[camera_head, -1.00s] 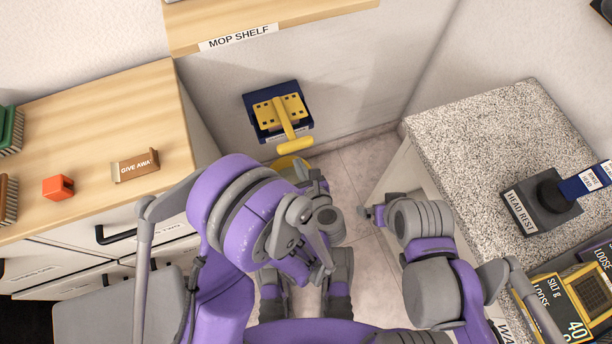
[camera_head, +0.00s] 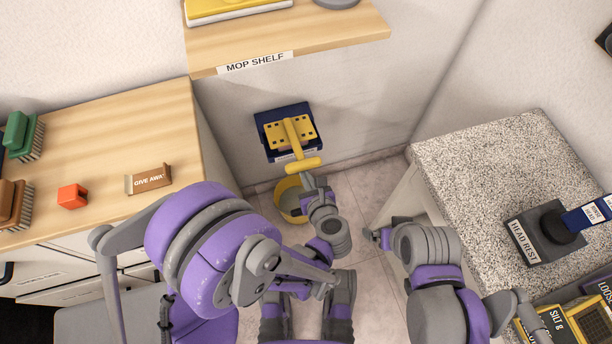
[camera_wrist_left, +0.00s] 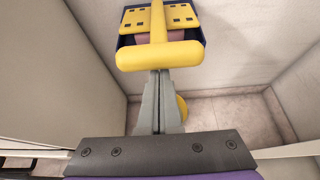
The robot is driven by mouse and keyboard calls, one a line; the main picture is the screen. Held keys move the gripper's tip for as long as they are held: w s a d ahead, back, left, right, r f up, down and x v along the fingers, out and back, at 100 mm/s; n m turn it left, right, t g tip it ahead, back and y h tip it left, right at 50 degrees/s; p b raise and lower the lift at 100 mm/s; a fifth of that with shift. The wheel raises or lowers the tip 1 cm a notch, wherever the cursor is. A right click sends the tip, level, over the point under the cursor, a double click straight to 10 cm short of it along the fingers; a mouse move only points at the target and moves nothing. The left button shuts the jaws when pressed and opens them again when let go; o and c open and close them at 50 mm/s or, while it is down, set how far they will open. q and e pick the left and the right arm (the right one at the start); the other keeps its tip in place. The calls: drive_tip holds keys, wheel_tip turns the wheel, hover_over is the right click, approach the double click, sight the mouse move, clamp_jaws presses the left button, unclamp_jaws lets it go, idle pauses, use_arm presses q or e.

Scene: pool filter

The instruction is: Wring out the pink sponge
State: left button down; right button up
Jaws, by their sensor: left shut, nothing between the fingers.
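The wringer on the wall has a blue frame (camera_head: 264,124), a yellow plate with dark holes (camera_head: 277,133) and a yellow T-shaped lever with its crossbar handle (camera_head: 303,164). In the left wrist view the handle (camera_wrist_left: 160,56) fills the upper middle. A dull pink strip, likely the sponge (camera_wrist_left: 144,37), shows behind the lever under the plate; most of it is hidden. My left gripper (camera_head: 310,181) is shut and empty, its fingertips (camera_wrist_left: 160,73) just below the handle; I cannot tell whether they touch it. My right gripper (camera_head: 372,235) is low by the speckled counter, its jaws unclear.
A yellow bucket (camera_head: 285,195) stands on the floor under the wringer. The mop shelf (camera_head: 300,45) is above it. A wooden counter (camera_head: 110,125) with brushes and a red block (camera_head: 72,196) is left; a speckled counter (camera_head: 470,165) is right.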

use_arm(q)
drive_tip(key=shift+g, duration=0.6)
drive_tip(key=r+p, duration=0.2)
drive_tip(key=r, duration=0.1)
drive_tip(key=w+r+p, duration=0.1)
drive_tip(key=r+p, duration=0.1)
drive_tip(key=r, duration=0.1)
drive_tip(key=w+a+r+p, duration=0.1)
drive_tip(key=r+p, duration=0.1)
drive_tip(key=shift+w+r, duration=0.15)
drive_tip(key=shift+r, duration=0.25)
drive_tip(key=w+a+r+p, duration=0.2)
drive_tip(key=w+r+p, duration=0.2)
drive_tip(key=w+r, duration=0.4)
drive_tip(key=shift+a, duration=0.2)
use_arm(e)
wheel_tip(320, 180, up, 12)
drive_tip(key=shift+s, duration=0.3)
use_arm(q)
drive_tip(key=shift+f, duration=0.1)
